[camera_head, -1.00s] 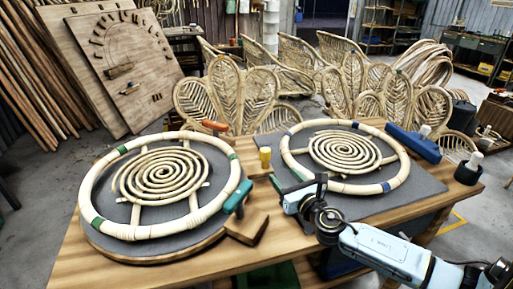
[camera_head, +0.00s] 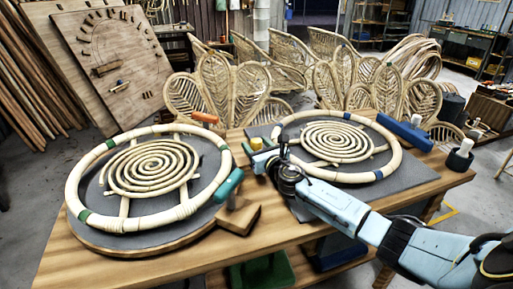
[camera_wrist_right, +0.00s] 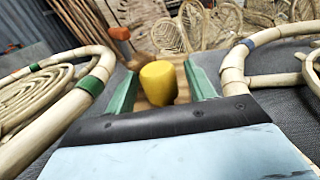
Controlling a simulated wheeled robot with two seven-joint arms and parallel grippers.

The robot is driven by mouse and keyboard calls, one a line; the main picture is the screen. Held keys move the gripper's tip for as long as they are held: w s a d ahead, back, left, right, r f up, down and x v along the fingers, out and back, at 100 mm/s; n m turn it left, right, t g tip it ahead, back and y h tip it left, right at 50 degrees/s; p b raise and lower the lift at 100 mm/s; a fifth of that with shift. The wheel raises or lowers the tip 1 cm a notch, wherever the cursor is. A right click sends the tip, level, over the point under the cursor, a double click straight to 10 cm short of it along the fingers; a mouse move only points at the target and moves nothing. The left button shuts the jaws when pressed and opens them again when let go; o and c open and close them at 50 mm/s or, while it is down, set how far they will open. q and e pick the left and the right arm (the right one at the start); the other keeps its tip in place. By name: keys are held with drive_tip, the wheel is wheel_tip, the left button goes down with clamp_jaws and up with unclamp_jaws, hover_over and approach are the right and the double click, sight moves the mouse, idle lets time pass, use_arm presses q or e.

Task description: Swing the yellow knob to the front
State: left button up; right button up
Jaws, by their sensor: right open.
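The yellow knob (camera_head: 256,143) stands on the wooden table between the two rattan rings. In the right wrist view the yellow knob (camera_wrist_right: 158,84) is a short upright cylinder with a flat top. It sits between the green fingertips of my right gripper (camera_wrist_right: 161,86), with a visible gap on each side. My right gripper (camera_head: 264,156) is open and reaches the knob from the front right in the head view. The gripper's body hides part of the fingers there. My left gripper is in neither view.
A left rattan ring (camera_head: 75,187) and a right rattan ring (camera_head: 390,163) with spiral centres flank the knob. A teal-handled clamp (camera_head: 229,186) and an orange handle (camera_head: 205,117) are by the left ring. A blue tool (camera_head: 405,132) lies at the back right.

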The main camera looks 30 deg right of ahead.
drive_tip(key=shift+w, duration=0.1)
drive_tip(key=shift+c, duration=0.2)
clamp_jaws()
